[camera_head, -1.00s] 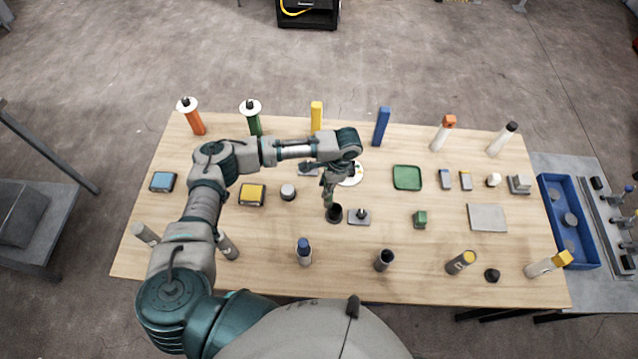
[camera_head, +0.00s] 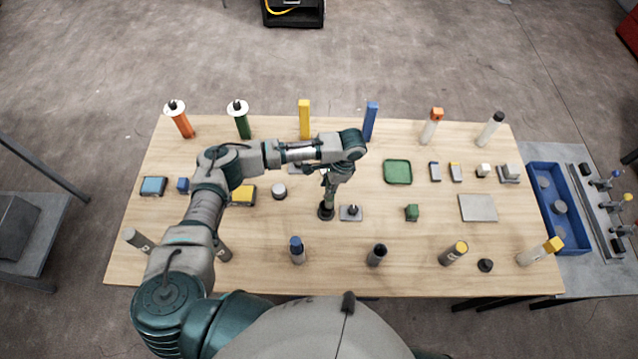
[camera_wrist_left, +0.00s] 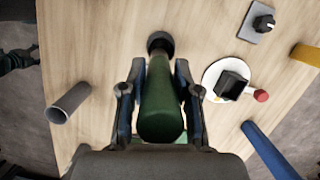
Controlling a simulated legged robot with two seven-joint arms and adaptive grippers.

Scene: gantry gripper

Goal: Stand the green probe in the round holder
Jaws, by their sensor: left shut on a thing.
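My left gripper (camera_head: 331,181) is shut on the green probe (camera_wrist_left: 163,100), which fills the space between the two fingers in the left wrist view. In the head view the probe (camera_head: 328,196) hangs roughly upright below my gripper. The round holder (camera_head: 326,213) is a black round piece on the table directly under the probe. It also shows in the left wrist view (camera_wrist_left: 160,41) at the probe's far end. The probe's lower end overlaps the holder in both views; I cannot tell whether it is inside or just above. My right gripper is not in view.
A small plate with a black knob (camera_head: 351,212) stands close right of the holder. A green tray (camera_head: 398,171) and a green block (camera_head: 412,212) lie farther right. Tall yellow (camera_head: 304,120) and blue (camera_head: 370,122) posts stand at the back. A blue-topped cylinder (camera_head: 297,250) stands in front.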

